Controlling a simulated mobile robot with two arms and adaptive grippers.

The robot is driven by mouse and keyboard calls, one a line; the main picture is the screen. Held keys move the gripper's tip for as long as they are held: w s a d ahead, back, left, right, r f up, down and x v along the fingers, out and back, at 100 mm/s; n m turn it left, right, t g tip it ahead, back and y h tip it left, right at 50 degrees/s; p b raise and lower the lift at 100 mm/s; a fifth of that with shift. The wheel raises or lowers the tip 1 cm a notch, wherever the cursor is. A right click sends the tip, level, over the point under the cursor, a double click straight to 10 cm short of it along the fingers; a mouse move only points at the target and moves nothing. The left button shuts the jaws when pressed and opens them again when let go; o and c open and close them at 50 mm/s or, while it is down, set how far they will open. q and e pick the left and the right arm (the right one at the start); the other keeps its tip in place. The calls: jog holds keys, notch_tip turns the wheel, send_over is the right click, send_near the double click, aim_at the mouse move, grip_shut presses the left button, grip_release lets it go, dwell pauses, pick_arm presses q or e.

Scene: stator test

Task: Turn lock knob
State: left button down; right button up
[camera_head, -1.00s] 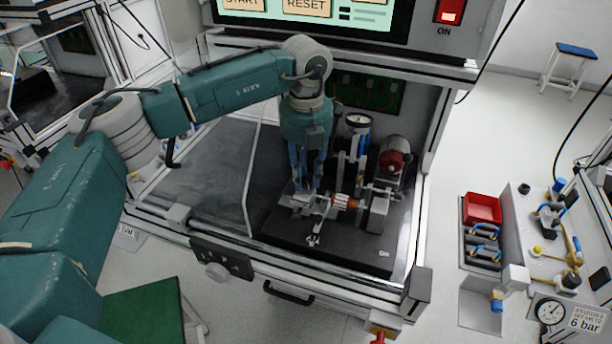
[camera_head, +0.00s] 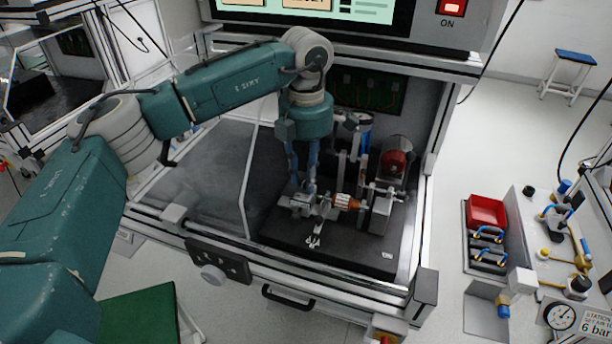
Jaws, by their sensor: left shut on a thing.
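My left gripper (camera_head: 304,188) points down into the test cabinet, with its blue fingers at the grey clamp fixture (camera_head: 299,204). It is shut on the lock knob at the top of this fixture. The knob is small and mostly hidden between the fingertips, so its angle cannot be made out. Right of the fingers, an orange-and-silver stator or rotor part (camera_head: 346,202) lies level in the fixture. My right gripper is not in view.
A dial gauge (camera_head: 357,120) and a red-faced motor (camera_head: 396,160) stand close right of the gripper. A clear door with a light frame (camera_head: 249,180) stands left of the gripper.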

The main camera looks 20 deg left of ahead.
pick_arm(q)
jog(key=m, duration=0.5)
jog(key=shift+m, duration=0.4)
dwell(0.3)
jog(key=c, duration=1.4)
grip_release()
jog(key=shift+c, duration=0.2)
notch_tip(320, 180, up, 12)
jog(key=shift+b, duration=0.3)
